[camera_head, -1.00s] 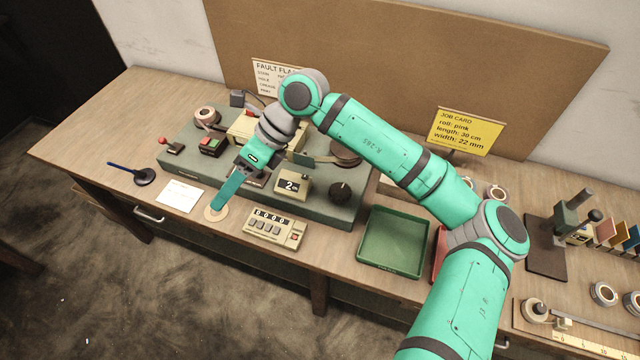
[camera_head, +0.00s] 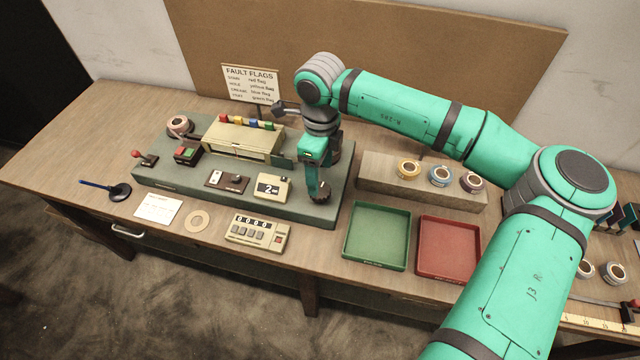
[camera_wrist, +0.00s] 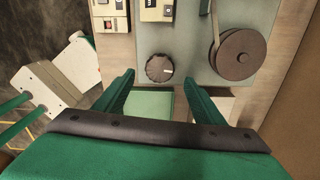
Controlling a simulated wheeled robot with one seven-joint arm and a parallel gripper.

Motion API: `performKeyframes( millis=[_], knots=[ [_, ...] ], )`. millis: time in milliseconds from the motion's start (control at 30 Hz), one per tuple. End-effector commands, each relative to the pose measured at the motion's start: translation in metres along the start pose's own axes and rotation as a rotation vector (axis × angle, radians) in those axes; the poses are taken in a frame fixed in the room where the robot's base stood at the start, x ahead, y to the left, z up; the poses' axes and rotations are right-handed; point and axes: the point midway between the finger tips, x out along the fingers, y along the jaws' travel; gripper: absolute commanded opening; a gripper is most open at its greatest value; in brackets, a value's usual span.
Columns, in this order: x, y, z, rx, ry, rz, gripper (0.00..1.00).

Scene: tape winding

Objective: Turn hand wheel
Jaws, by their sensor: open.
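The hand wheel, a dark round ribbed knob (camera_wrist: 159,68) with a white mark, is on the grey-green machine bed (camera_wrist: 195,68) in the wrist view. In the head view the knob (camera_head: 324,196) shows at the front right of the machine, partly hidden by my gripper (camera_head: 313,188). My gripper points down at the knob. In the wrist view my gripper (camera_wrist: 158,82) is open and empty, its two green fingers apart on either side of the knob's line. I cannot tell how far above the knob the fingertips are.
A beige box reading 2 (camera_head: 273,187) stands just left of the knob. A counter reading 0000 (camera_head: 260,231) lies in front. A brown reel (camera_wrist: 238,55) is near in the wrist view. Green (camera_head: 347,250) and red (camera_head: 420,262) trays lie to the right.

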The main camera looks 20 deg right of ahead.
Motion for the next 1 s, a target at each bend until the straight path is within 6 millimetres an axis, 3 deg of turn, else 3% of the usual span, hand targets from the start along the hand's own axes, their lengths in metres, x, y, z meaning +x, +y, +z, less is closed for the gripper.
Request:
performKeyframes(
  millis=[100, 300, 733, 767, 933, 1000],
  knots=[
    [0.022, 0.001, 0.0, 0.0, 0.0, 0.004, 0.63],
    [0.046, 0.0, 0.0, 0.0, -0.001, 0.001, 0.63],
    [0.056, 0.0, 0.0, -0.001, -0.001, 0.0, 0.63],
    [0.056, 0.0, 0.0, -0.001, -0.001, 0.0, 0.61],
    [0.056, 0.0, 0.0, -0.001, -0.001, 0.0, 0.22],
    [0.056, 0.0, 0.0, -0.001, -0.001, 0.0, 0.22]
  ],
)
